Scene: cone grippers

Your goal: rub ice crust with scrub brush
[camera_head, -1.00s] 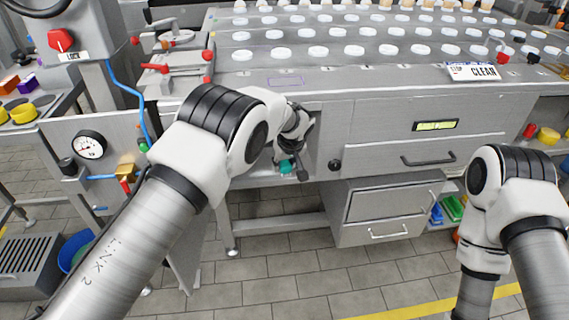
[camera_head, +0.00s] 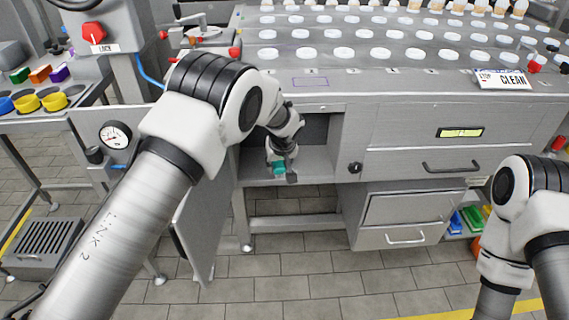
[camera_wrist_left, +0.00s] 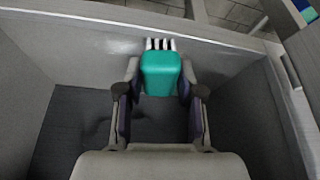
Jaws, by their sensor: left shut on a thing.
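The scrub brush is a teal block (camera_wrist_left: 161,74) with white bristles at its far end in the left wrist view. It also shows in the head view (camera_head: 279,169), low in the compartment's opening. My left gripper (camera_wrist_left: 160,88) is shut on the brush, one finger on each side. It reaches into an open grey compartment (camera_head: 315,162) under the machine's top. The bristles point at a pale grey wall (camera_wrist_left: 85,40) and overlap it in the picture; I cannot tell if they touch. No ice crust stands out clearly. My right arm shows at the right; its gripper is outside the picture.
The machine's top (camera_head: 400,62) carries rows of white discs. An open door panel (camera_head: 200,215) hangs left of the compartment, and a dark knob (camera_head: 355,168) sits right of it. A pressure gauge (camera_head: 115,135) is at the left. The tiled floor in front is clear.

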